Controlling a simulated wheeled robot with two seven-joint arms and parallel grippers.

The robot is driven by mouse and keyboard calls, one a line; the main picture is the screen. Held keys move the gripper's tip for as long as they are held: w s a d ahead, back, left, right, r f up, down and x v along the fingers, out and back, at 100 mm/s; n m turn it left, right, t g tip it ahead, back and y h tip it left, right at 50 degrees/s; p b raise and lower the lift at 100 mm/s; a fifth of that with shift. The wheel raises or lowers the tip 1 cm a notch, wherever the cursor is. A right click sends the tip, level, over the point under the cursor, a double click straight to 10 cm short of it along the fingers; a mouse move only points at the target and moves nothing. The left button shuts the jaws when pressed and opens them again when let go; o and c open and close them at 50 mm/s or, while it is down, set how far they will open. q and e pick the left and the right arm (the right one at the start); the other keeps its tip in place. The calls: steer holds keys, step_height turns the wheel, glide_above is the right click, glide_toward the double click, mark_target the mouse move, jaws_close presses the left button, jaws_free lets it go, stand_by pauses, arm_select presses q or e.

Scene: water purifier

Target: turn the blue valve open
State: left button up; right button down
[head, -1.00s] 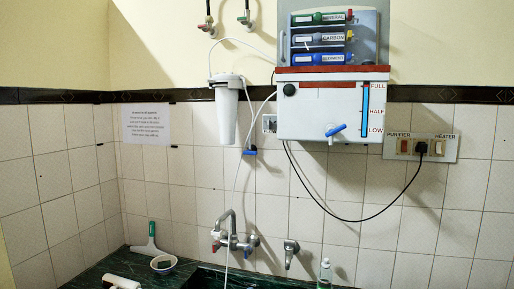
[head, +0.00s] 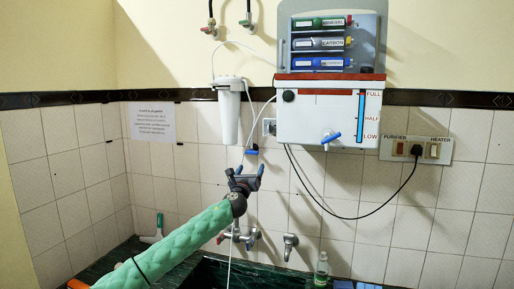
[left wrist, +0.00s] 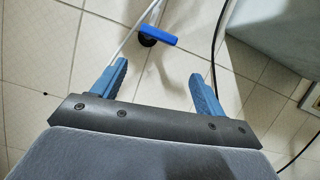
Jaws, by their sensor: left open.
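A small blue valve handle (head: 251,152) sits on the tube against the tiled wall, below the white filter housing. It also shows in the left wrist view (left wrist: 157,35), with a dark round base behind it. My left gripper (head: 246,172) is just below this handle in the head view. In the left wrist view the gripper (left wrist: 159,70) is open and empty. The handle lies ahead of the gap between its fingers, apart from both. A blue tap lever (head: 331,137) is on the front of the purifier tank (head: 320,112). My right gripper is not in view.
A thin white tube runs from the valve down past the sink mixer (head: 235,237). A black cable (head: 330,212) loops from the purifier to the switch panel (head: 416,149). A second tap (head: 290,243) and a bottle (head: 322,265) are at the lower right.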

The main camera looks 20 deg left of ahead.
mark_target(253, 152)
arm_select(q)
steer(key=w+r+p, duration=0.1)
steer(key=w+r, duration=0.1)
steer(key=w+r+m+p, duration=0.1)
steer(key=w+r, duration=0.1)
steer(key=w+a+r+m+p, duration=0.1)
steer(key=w+r, duration=0.1)
steer(key=w, duration=0.1)
steer(key=shift+a+h, duration=0.1)
steer(key=shift+h, duration=0.3)
steer(key=shift+w, duration=0.7)
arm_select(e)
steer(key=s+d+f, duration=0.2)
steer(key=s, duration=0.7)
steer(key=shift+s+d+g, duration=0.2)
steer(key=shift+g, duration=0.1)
arm_select(q)
steer(key=shift+c, duration=0.2)
steer(key=c, duration=0.9)
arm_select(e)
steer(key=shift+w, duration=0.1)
